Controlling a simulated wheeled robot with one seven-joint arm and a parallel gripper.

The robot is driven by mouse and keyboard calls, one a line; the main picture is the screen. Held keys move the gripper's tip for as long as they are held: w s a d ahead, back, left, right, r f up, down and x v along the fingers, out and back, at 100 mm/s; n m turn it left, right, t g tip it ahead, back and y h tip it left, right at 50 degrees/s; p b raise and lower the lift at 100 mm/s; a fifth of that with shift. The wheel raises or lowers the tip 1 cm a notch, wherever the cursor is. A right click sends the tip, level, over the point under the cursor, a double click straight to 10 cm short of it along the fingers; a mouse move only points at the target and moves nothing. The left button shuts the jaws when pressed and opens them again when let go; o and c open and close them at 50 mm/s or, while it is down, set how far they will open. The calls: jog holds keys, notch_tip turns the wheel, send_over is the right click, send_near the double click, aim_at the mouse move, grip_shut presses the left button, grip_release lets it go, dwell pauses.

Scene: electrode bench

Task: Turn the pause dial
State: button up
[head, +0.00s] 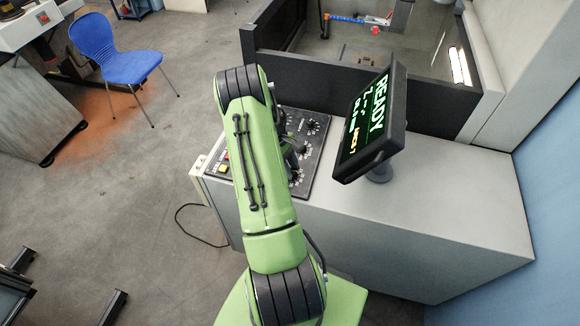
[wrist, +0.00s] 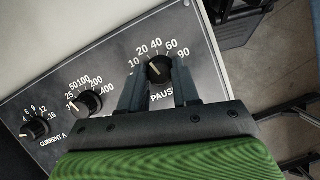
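The pause dial (wrist: 158,69) is a black knob with a white pointer line, marked 10 to 90, at the upper middle of the wrist view. The word PAUSE shows partly below it. My gripper (wrist: 158,82) has its two fingers apart, one on each side of the dial. I cannot tell whether the fingers touch the knob. In the head view my green arm reaches over the black control panel (head: 312,150) and hides the part of it around the pause dial.
Two more dials, one marked 25 to 400 (wrist: 88,101) and the current dial (wrist: 35,128), lie left of the pause dial. A tilted screen reading READY (head: 372,118) stands right of the panel. A dark-walled tank (head: 350,85) lies behind. A blue chair (head: 112,55) is at left.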

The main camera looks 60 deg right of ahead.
grip_shut()
jog(key=shift+m, duration=0.3)
jog(key=m+b, duration=0.1)
jog(key=m+y+b, duration=0.1)
jog(key=shift+d+f+m, duration=0.1)
jog(key=shift+d+m, duration=0.1)
jog(key=shift+m, duration=0.2)
jog(key=m+y+b, duration=0.1)
jog(key=m, duration=0.1)
jog(key=m+t+b, duration=0.1)
jog(key=m, duration=0.1)
jog(key=shift+s+m+y, duration=0.1)
jog(key=shift+m+y, duration=0.2)
jog(key=shift+y, duration=0.1)
jog(key=m+t+b, duration=0.1)
jog(key=m, duration=0.1)
jog(key=m+t+y, duration=0.1)
jog(key=m, duration=0.2)
jog(key=shift+s+d+b, duration=0.1)
jog(key=shift+s+b, duration=0.1)
jog(key=shift+b, duration=0.15)
jog(key=shift+s+m+t, duration=0.1)
jog(key=shift+m+t, duration=0.8)
jog(key=shift+m, duration=1.5)
